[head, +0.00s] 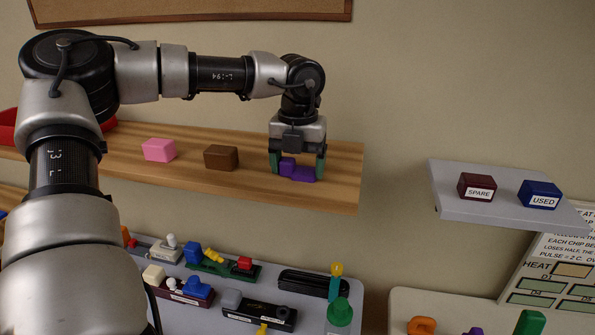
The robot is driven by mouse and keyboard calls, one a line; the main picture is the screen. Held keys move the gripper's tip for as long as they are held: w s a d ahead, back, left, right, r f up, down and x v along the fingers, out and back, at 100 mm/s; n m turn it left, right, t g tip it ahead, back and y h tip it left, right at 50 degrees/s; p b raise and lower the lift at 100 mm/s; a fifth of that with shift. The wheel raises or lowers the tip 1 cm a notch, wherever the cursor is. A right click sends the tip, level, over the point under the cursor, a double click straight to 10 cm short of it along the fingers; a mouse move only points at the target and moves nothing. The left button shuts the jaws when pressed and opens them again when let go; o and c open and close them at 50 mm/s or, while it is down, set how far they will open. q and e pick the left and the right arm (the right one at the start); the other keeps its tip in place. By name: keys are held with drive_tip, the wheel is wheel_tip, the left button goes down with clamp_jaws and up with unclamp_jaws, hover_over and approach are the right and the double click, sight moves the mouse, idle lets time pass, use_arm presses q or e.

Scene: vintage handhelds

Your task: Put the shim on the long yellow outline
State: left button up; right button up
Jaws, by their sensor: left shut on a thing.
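My left gripper (298,165) reaches down to the right part of the wooden shelf and is shut on a purple block (303,174). The block has a stepped look, sits between the green-tipped fingers, and is at or just above the shelf; I cannot tell if it touches. I cannot tell for sure which thing is the shim. No long yellow outline is clear to me; a card at the lower right has a tan box (572,270) and green boxes. My right gripper is not in view.
The wooden shelf (340,180) also bears a pink block (159,150) and a brown block (221,158). Below, a grey surface (205,320) is crowded with small coloured devices.

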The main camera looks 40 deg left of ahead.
sight(298, 170)
use_arm(q)
drive_tip(key=shift+r+p, duration=1.35)
drive_tip(key=shift+r, duration=1.15)
drive_tip(key=shift+f, duration=0.1)
